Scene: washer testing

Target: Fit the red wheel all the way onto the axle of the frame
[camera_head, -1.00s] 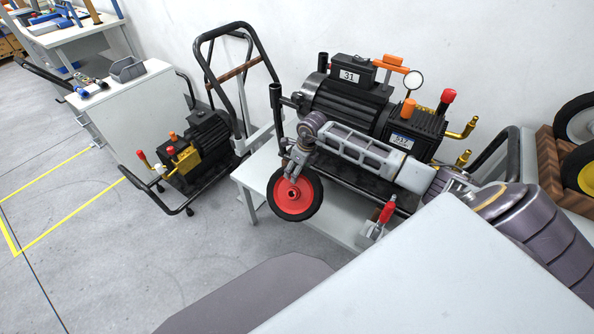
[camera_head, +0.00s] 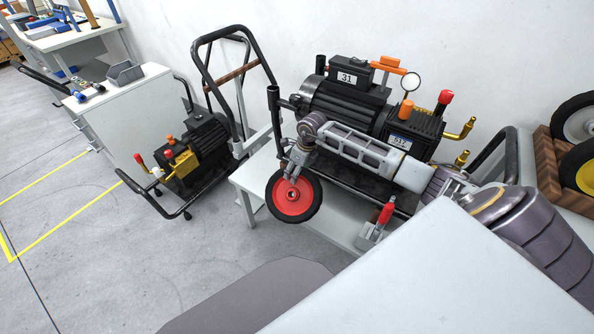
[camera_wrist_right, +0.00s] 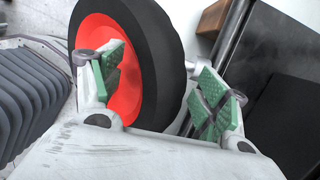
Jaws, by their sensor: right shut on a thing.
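The red wheel (camera_head: 284,207) has a red hub and a black tyre. It hangs upright in front of the left end of the black tubular frame (camera_head: 274,112), which carries a pump on the white table. My right gripper (camera_head: 296,166) is shut on the wheel's upper part. In the right wrist view, the green-padded fingers (camera_wrist_right: 160,75) stand on either side of the tyre, one over the red face of the wheel (camera_wrist_right: 127,88). The wheel looks apart from the frame, but the exact gap is unclear. My left gripper is not in view.
The white table (camera_head: 247,184) is under the frame, with a red-handled clamp (camera_head: 386,213) near its front. A second pump cart (camera_head: 178,192) stands on the left. Spare wheels (camera_head: 578,122) rest in a wooden rack at right.

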